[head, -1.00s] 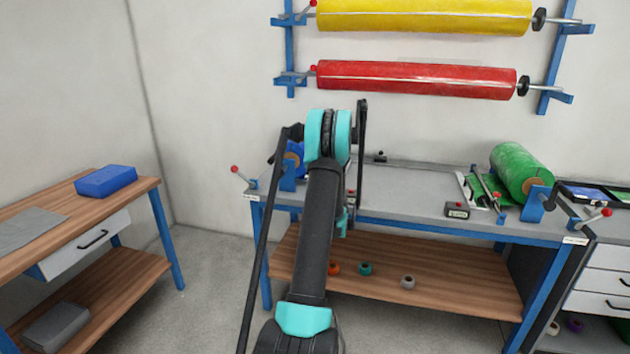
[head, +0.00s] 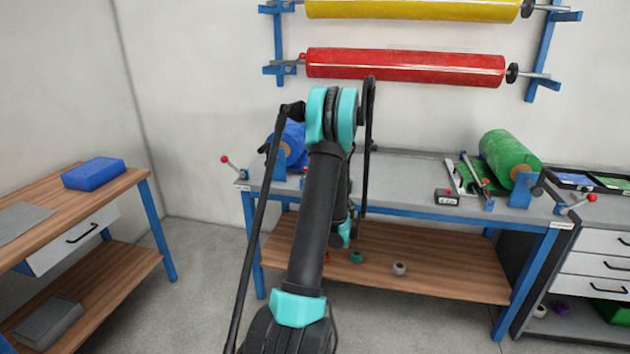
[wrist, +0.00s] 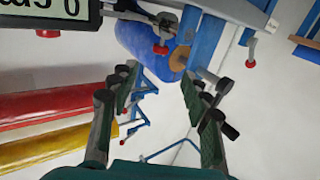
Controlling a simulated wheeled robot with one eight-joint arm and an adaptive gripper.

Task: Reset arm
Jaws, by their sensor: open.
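My arm (head: 318,210) rises through the middle of the head view, with its teal elbow in front of the workbench. In the head view my gripper is hidden behind the arm. In the wrist view my gripper (wrist: 162,90) shows with its two fingers wide apart and nothing between them. Beyond the fingertips is the blue roll (wrist: 150,45) on its blue stand, apart from the fingers. The blue roll (head: 290,145) also shows in the head view, partly covered by my arm.
The workbench (head: 410,180) carries a green roll (head: 508,158) and a small display box (head: 447,198). Red (head: 400,67) and yellow (head: 420,9) rolls hang on the wall. A wooden side table (head: 60,210) with a blue block (head: 93,173) stands left. Floor between is clear.

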